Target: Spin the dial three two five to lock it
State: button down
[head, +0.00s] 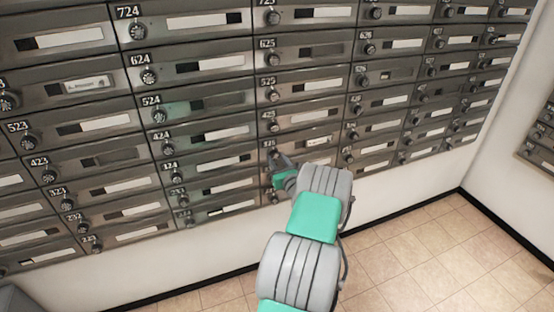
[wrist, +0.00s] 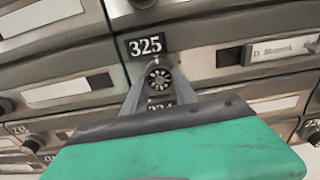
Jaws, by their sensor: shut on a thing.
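A white wall (head: 478,165) stands at the right. The tiled floor (head: 420,245) below is clear.

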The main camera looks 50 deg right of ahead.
jog(key=shift+f, duration=0.1)
jog(key=c, duration=1)
grip_release()
jog(key=shift+o, duration=0.2)
jog(key=v, duration=0.7)
jog(key=shift+s+a, duration=0.2)
jog(key=shift+s, duration=0.15)
